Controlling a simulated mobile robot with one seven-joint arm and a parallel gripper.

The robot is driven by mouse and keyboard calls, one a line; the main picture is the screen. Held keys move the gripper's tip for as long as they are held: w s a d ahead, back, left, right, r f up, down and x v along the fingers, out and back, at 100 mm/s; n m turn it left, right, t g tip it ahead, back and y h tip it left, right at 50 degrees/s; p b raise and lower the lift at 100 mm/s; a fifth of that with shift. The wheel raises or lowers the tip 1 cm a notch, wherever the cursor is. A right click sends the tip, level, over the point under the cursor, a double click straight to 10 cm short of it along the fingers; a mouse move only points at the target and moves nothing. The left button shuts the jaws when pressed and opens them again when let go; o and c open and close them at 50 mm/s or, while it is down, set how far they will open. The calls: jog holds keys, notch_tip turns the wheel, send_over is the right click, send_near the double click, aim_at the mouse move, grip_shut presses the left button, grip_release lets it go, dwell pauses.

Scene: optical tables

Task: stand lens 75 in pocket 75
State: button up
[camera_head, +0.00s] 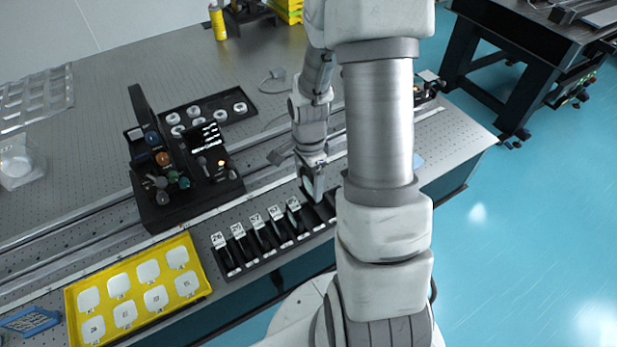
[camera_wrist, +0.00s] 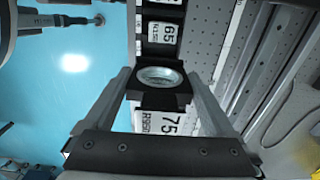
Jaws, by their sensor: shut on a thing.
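My gripper (camera_wrist: 160,80) is shut on a clear round lens (camera_wrist: 160,76), held between its two fingertips. The lens lies over a black pocket (camera_wrist: 160,98) whose white label (camera_wrist: 158,122) reads 75. I cannot tell whether the lens is seated in it or just above it. In the head view my gripper (camera_head: 312,170) points down at the right part of the black pocket rack (camera_head: 262,262). My arm hides the rack's right end there.
The neighbouring pocket has a label (camera_wrist: 161,32) reading 65. A yellow tray (camera_head: 73,315) with white pads lies left of the rack. A black stand with coloured knobs (camera_head: 163,158) rises behind it. A black tray of round parts (camera_head: 210,109) lies farther back. A rail runs behind the rack.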

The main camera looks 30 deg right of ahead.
jog(key=shift+f+b, duration=4.3)
jog(key=shift+f, duration=1.3)
jog(key=shift+f, duration=0.2)
jog(key=o, duration=1.3)
jog(key=shift+c, duration=0.2)
jog(key=shift+r, duration=0.1)
jog(key=shift+r+p, duration=3.4)
jog(key=shift+r, duration=1.55)
